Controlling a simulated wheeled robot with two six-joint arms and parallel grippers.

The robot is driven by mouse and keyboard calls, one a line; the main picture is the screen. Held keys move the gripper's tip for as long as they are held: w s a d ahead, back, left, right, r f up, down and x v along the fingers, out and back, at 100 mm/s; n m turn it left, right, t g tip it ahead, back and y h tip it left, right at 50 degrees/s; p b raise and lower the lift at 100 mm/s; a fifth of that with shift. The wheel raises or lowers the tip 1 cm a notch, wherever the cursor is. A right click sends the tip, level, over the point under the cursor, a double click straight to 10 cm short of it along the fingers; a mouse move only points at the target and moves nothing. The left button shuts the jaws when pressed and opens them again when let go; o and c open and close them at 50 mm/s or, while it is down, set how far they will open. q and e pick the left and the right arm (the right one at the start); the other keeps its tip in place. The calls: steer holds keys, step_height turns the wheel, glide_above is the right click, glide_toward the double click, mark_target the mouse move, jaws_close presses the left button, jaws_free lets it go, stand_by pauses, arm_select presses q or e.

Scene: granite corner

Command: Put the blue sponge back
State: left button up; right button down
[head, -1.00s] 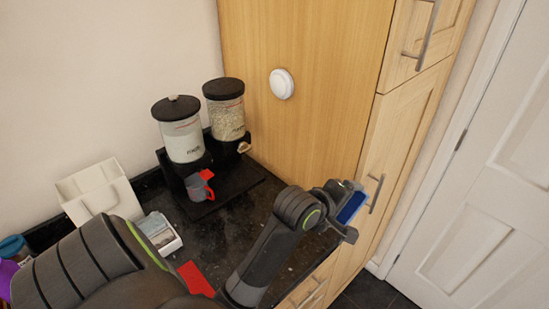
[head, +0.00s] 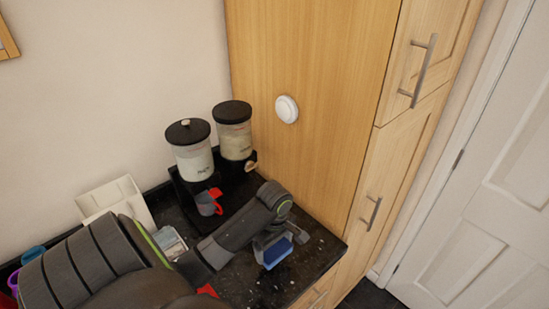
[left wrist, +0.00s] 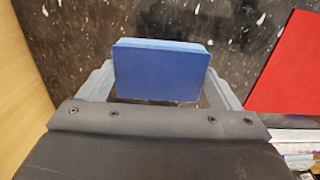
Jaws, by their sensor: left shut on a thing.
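The blue sponge (head: 278,252) is a small block held between the fingers of my left gripper (head: 272,243). The sponge also shows in the left wrist view (left wrist: 160,72), gripped from both sides by the grey fingers of the left gripper (left wrist: 158,85). In the head view the gripper is over the dark speckled counter (head: 311,259), near its front right corner. I cannot tell whether the sponge touches the counter. My right gripper is not in view.
Two black-lidded dispensers (head: 192,153) stand at the back, with a grey and red mug (head: 208,205) before them. A white holder (head: 121,196) stands at the left. A red flat thing (left wrist: 290,67) lies beside the sponge. A wooden cabinet (head: 300,60) borders the counter.

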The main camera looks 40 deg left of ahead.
mark_target(275, 255)
arm_select(q)
steer(key=shift+f+p, duration=0.35)
steer(key=shift+f, duration=2.3)
steer(key=o, duration=0.7)
steer(key=shift+w, duration=0.1)
